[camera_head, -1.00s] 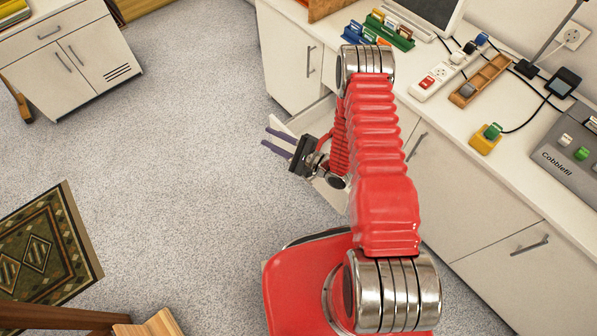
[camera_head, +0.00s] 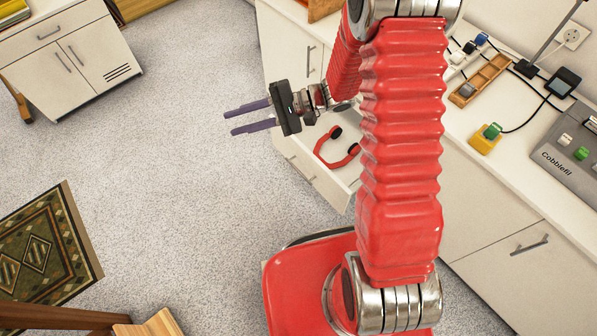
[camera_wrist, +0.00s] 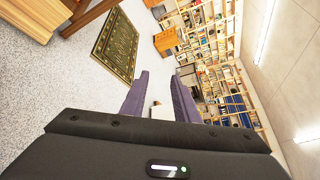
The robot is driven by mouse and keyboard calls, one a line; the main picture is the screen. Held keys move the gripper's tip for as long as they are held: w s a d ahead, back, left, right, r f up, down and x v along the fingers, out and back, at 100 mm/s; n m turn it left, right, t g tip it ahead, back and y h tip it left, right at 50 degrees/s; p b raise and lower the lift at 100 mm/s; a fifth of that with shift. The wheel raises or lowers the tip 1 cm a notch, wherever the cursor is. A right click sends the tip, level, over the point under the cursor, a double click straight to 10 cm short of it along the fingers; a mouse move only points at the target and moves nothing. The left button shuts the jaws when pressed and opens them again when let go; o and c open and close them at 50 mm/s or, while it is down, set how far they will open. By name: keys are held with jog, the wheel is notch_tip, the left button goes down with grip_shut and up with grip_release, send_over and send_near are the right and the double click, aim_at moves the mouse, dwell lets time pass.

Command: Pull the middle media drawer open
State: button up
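A white drawer (camera_head: 335,188) under the counter stands pulled out, with its inside in view. Red and black headphones (camera_head: 341,152) lie in it. Part of the drawer is hidden behind my arm, and I cannot tell its place among the other drawers. My gripper (camera_head: 230,121) is above the floor, left of the drawer and apart from it. Its two purple fingers are spread and hold nothing. The wrist view also shows the open fingers (camera_wrist: 160,98), pointing away from the drawer.
The white counter (camera_head: 470,150) holds a grey Cobblefil device (camera_head: 572,160), a yellow block (camera_head: 484,143) and a wooden tray (camera_head: 478,82). A white cabinet (camera_head: 70,60) stands at the far left. A patterned rug (camera_head: 40,255) lies at lower left. The floor between is clear.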

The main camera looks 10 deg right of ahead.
jog(key=s+d+r+n+g+h, duration=0.2)
jog(key=s+d+r+n+h, duration=0.25)
jog(key=s+r+h, duration=0.55)
jog(key=s+d+r+n+t+h, duration=0.1)
jog(key=s+d+r+t+h, duration=0.1)
jog(key=d, duration=0.4)
jog(key=s+d+r+n+t+h, duration=0.1)
jog(key=s+d+r+t+h, duration=0.2)
jog(key=s+d+r, duration=0.3)
jog(key=shift+s+d+r+t+h, duration=0.15)
jog(key=shift+s+d+t+h, duration=0.15)
jog(key=shift+d+t, duration=0.55)
jog(key=shift+a, duration=0.15)
